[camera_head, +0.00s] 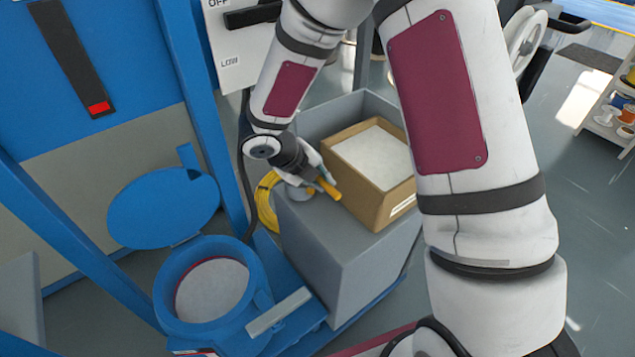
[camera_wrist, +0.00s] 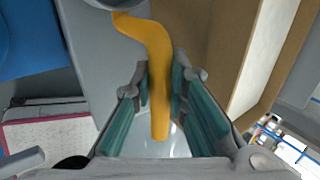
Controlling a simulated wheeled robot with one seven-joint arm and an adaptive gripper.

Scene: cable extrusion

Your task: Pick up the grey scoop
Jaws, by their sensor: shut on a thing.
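The grey scoop has an orange-yellow bent handle (camera_wrist: 157,50), and a bit of its grey bowl (camera_wrist: 108,3) shows at the top edge of the wrist view. In the head view the grey bowl (camera_head: 299,192) is at the left end of the grey stand's top, with the handle (camera_head: 328,188) pointing right. My gripper (camera_wrist: 161,92) is shut on the handle, with a teal-padded finger on either side. In the head view my gripper (camera_head: 318,172) is low over the stand, partly covering the scoop. I cannot tell whether the scoop touches the stand.
A cardboard box (camera_head: 369,203) with white material stands on the grey stand (camera_head: 345,250), just right of my gripper. A blue round hopper (camera_head: 172,305) with its lid (camera_head: 163,207) open is at lower left. A yellow coil (camera_head: 264,200) hangs beside the stand.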

